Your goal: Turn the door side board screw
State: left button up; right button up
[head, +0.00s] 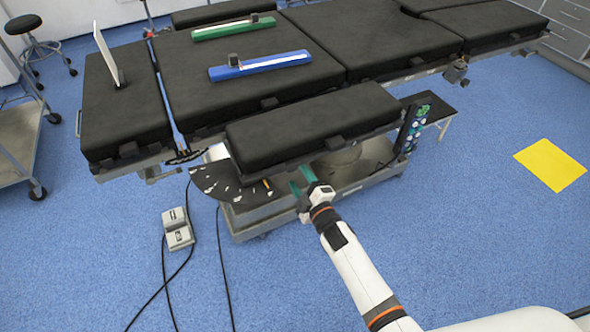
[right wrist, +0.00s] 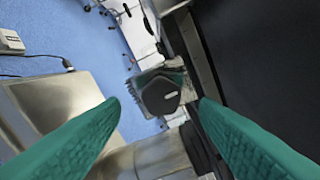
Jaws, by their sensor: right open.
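The side board (head: 310,125) is a long black pad along the near edge of the operating table. My right gripper (head: 300,179), with teal fingers, is low beside its lower edge, in front of the table base. In the right wrist view its fingers (right wrist: 158,112) are wide apart with nothing between the tips. A dark, angular knob with a pale mark (right wrist: 160,94), which looks like the screw, shows beyond the gap between them. It appears apart from both fingers. I cannot make out this knob in the head view. My left gripper is not in view.
The black operating table (head: 250,75) carries a blue bar (head: 260,66) and a green bar (head: 233,28). The metal base (head: 255,218) stands underneath. A foot pedal (head: 177,230) with cables lies left. A yellow mat (head: 550,164) lies right, with clear blue floor around it.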

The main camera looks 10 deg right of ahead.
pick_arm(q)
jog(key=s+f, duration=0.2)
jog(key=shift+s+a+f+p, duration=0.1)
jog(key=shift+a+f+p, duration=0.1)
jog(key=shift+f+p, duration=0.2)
pick_arm(e)
jog(key=v, duration=0.8)
jog(key=shift+s+d+f, duration=0.1)
jog(key=shift+s, duration=0.05)
